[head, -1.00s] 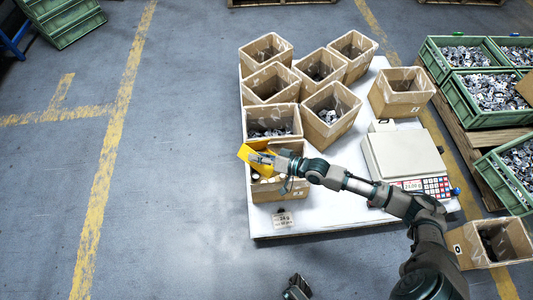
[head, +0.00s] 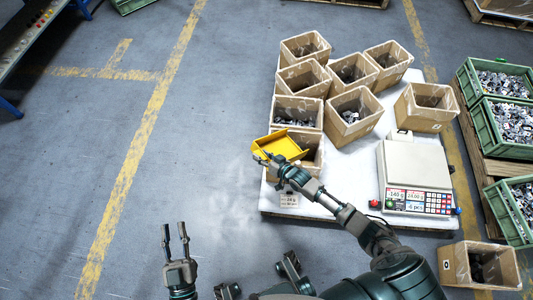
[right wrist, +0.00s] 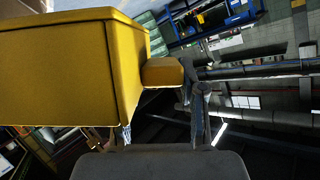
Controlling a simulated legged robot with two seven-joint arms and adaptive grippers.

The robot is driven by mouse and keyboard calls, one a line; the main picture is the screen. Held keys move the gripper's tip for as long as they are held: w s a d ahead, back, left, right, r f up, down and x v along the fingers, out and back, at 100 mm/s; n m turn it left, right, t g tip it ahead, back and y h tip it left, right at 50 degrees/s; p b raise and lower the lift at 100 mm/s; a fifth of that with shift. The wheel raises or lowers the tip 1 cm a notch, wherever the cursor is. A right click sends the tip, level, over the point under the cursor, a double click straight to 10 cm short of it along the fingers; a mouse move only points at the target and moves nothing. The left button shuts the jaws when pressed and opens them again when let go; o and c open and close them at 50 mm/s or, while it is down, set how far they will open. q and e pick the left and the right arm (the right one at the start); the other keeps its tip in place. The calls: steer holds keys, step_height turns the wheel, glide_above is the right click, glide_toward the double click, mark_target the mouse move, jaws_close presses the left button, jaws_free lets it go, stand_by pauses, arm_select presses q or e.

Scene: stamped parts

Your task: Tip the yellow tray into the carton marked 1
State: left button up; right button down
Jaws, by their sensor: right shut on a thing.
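The yellow tray (head: 291,142) is over the left part of the nearest carton (head: 312,172) on the white table. Its visible inside looks empty, and it looks slightly tilted. My left gripper (head: 174,228) is open and empty above the floor, lower left.
Several cartons stand close behind, including one with parts (head: 297,109). A scale (head: 415,168) stands right of my right arm. A carton (head: 450,262) sits on the floor at lower right. Green crates (head: 484,122) line the right. The floor left of the table is clear.

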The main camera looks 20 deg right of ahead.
arm_select(q)
steer(key=shift+f, duration=0.1)
arm_select(e)
steer(key=shift+f, duration=0.1)
